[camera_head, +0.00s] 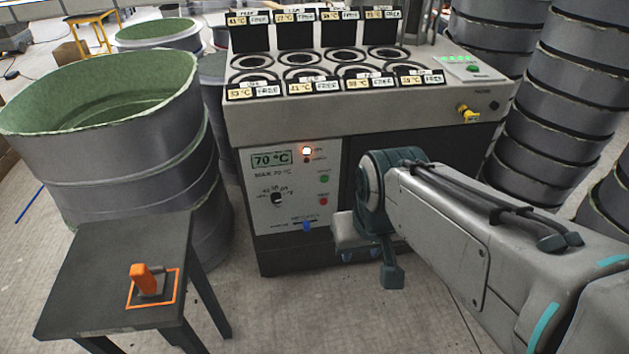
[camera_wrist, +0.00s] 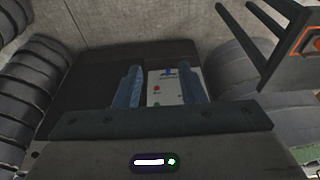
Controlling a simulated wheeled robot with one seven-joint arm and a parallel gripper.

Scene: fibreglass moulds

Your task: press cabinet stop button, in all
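The cabinet (camera_head: 410,115) stands in the middle of the head view. Its pale front panel (camera_head: 258,185) carries a 70 °C display, a lit lamp, a black selector knob, a green button (camera_head: 324,179) and, below it, a red button (camera_head: 323,201), which looks like the stop button. The red button also shows in the wrist view (camera_wrist: 157,88), seen between the fingers, with the green button (camera_wrist: 155,103) nearby. My gripper (camera_wrist: 161,75) is open and empty, its two blue-grey fingers apart. In the head view it is low, right of the panel; contact with the cabinet cannot be told.
A dark side table (camera_head: 85,285) with an orange-handled object (camera_head: 145,279) stands at front left. A large grey mould (camera_head: 120,140) is behind it; stacked grey moulds (camera_head: 565,90) rise at right. A blue lever (camera_head: 306,226) is below the buttons. Floor shows between table and cabinet.

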